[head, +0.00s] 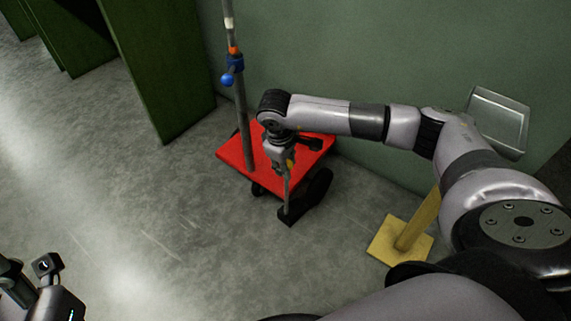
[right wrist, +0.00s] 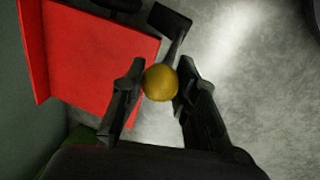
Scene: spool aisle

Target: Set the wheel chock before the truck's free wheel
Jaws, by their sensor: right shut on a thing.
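The truck is a red platform (head: 235,152) on black wheels by the green wall; its red deck (right wrist: 95,60) fills the left of the right wrist view. A larger black wheel (head: 319,187) shows at its right front corner, a smaller one (head: 257,189) farther left. My right gripper (head: 289,164) is shut on the yellow knob (right wrist: 160,83) of the wheel chock. The chock's black block (head: 290,217) hangs below on its thin stem, at or close to the floor, just before the larger wheel; I cannot tell if they touch. My left gripper (head: 32,272) is at the lower left, away from the truck, partly cut off.
A yellow post on a square base (head: 385,243) stands to the right. Green panels (head: 155,60) stand at the back left. The floor at left is clear.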

